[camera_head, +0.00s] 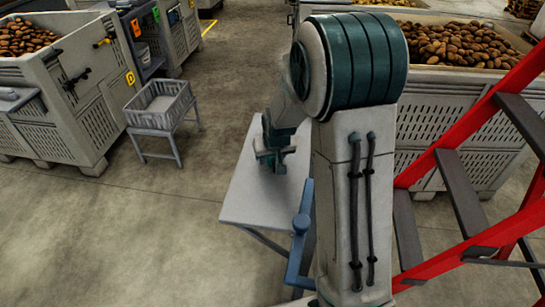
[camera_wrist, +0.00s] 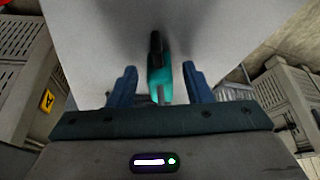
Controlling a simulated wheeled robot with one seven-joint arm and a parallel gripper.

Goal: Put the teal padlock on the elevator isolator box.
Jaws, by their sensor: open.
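The teal padlock (camera_wrist: 160,84) shows in the wrist view, with its dark shackle (camera_wrist: 156,46) pointing away from my wrist. It is over a pale grey table top (camera_wrist: 240,30). My gripper (camera_wrist: 160,70) is open, with one blue finger on each side of the padlock and a visible gap on both sides. In the head view my gripper (camera_head: 272,165) is low over the grey table (camera_head: 245,200), and I cannot make out the padlock there. I cannot tell for sure which thing is the elevator isolator box.
A red ladder (camera_head: 445,160) stands at the right. Potato crates stand at the back right (camera_head: 450,110) and at the left (camera_head: 85,110). A grey basket stand (camera_head: 160,108) is left of the table. Bare floor (camera_head: 130,240) lies at the front left.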

